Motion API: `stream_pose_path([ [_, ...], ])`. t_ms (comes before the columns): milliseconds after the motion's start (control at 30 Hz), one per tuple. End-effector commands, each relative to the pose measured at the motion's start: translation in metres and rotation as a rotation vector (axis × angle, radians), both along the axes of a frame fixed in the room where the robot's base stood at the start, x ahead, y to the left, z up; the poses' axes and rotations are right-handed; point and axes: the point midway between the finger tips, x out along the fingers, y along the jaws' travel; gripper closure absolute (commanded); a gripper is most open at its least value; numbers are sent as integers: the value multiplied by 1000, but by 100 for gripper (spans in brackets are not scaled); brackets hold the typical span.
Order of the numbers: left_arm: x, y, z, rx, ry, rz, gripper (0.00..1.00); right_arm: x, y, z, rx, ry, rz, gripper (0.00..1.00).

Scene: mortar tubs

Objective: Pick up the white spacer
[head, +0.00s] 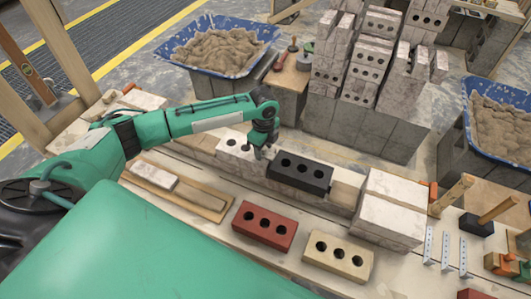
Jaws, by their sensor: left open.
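My left gripper (260,152) reaches in from the left, pointing down over the low block wall. It is open with nothing seen between its fingers. A white block with dark holes (235,147) sits on the wall just left of the fingers; part of its right end is hidden by the gripper. Whether the fingers touch it I cannot tell. A smaller plain white block (158,177) lies in a shallow wooden tray (205,209) at the left. I cannot tell for sure which of the two is the white spacer. My right gripper is not in view.
A black three-hole brick (300,173) sits on the wall right of the gripper. A red brick (265,225) and a cream brick (338,257) lie in front. White blocks (390,218) stand at the wall's right end. Brick stacks and a blue mortar tub (262,31) are behind.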

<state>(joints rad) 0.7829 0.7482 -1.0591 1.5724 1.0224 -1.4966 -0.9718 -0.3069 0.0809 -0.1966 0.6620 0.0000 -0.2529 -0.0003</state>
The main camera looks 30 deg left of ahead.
Motion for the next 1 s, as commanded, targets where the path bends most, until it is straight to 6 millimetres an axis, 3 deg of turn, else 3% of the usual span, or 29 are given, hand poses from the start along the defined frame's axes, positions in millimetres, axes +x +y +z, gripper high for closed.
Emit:
stream_pose_path([
  [67, 0, 0, 0, 0, 0, 0, 54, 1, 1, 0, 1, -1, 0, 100],
  [300, 0, 0, 0, 0, 0, 0, 100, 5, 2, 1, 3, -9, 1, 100],
  [733, 1, 0, 8, 1, -1, 1, 100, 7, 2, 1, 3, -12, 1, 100],
  [1000, 2, 0, 48, 0, -4, -1, 100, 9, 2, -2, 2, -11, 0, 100],
])
